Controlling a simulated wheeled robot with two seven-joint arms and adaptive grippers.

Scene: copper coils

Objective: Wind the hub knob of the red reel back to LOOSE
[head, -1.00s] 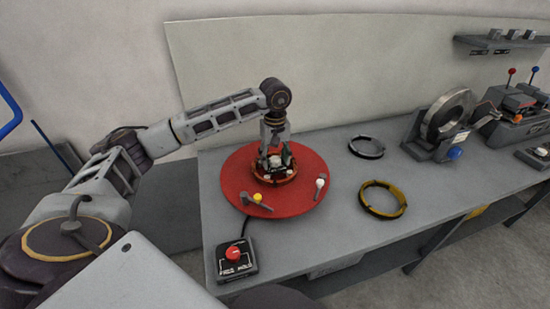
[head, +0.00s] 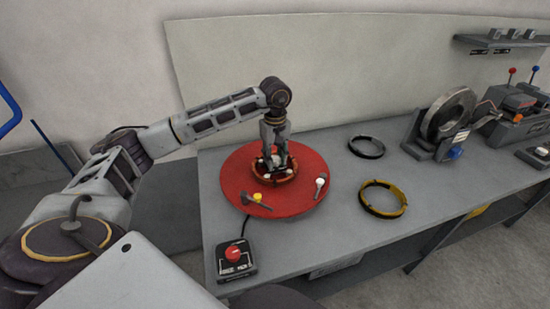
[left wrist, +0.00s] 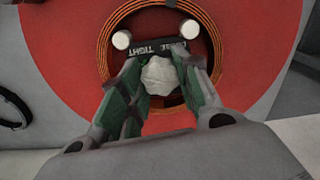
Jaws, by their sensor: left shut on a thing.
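The red reel (head: 232,180) lies flat on the workbench, with a ring of copper winding (head: 288,178) around its hub. In the left wrist view the red disc (left wrist: 70,50), the copper coil (left wrist: 105,28) and a black label (left wrist: 160,45) partly reading TIGHT show. My left gripper (head: 272,168) points down over the hub. In the left wrist view my left gripper (left wrist: 160,90) is shut on the pale, lobed hub knob (left wrist: 159,75), one green-padded finger on each side. The fingers hide part of the label. My right gripper is not in view.
A box with a red button (head: 236,256) stands at the bench's front left. A yellow-capped lever (head: 257,198) and a white-capped one (head: 320,184) sit on the disc. A dark ring (head: 366,147), a yellow ring (head: 383,199) and a machine (head: 445,120) stand right.

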